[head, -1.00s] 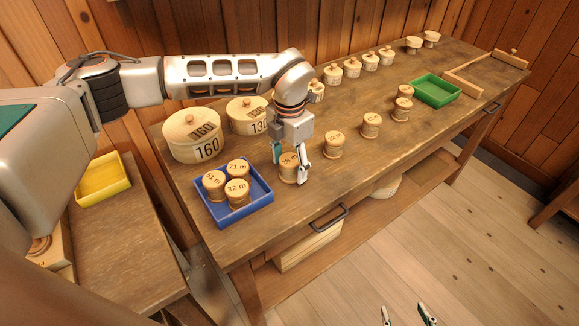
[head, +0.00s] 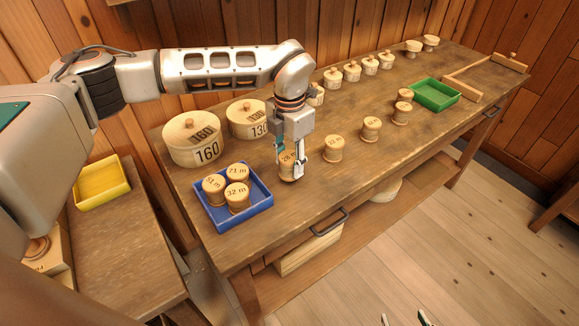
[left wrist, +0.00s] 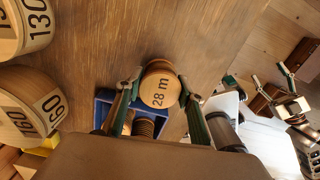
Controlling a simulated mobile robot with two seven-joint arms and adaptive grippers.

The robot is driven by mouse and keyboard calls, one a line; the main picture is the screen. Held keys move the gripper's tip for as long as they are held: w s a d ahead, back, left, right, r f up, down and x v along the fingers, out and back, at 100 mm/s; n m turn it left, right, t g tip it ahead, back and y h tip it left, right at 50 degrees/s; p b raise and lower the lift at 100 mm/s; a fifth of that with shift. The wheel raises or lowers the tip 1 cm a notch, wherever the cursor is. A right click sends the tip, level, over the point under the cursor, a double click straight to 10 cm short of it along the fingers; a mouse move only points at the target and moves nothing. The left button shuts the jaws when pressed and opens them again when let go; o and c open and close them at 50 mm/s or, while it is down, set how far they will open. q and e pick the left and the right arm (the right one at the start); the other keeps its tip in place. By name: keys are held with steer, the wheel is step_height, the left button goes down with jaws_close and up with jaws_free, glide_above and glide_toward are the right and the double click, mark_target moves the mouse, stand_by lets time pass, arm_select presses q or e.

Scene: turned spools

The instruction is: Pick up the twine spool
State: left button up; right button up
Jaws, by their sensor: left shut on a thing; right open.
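The twine spool (head: 288,175), a small turned wooden spool, stands on the workbench just right of the blue tray (head: 240,222). Its top reads "28 m" in the left wrist view (left wrist: 160,88). My left gripper (head: 290,168) reaches down from above and is shut on this spool, one finger on each side. I cannot tell any gap between the spool and the bench top. My right gripper (head: 404,320) shows only its fingertips at the bottom edge of the head view, apart and empty.
The blue tray holds spools marked 32 m, 71 m and one more. Large lidded boxes marked 160 (head: 192,140) and 130 (head: 247,118) stand behind. More spools (head: 333,149) stand to the right, before a green tray (head: 436,95). The bench's front strip is clear.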

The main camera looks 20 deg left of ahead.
mark_target(289, 157)
arm_select(q)
step_height(289, 157, up, 18)
steer(key=shift+f, duration=0.15)
stand_by(1.1)
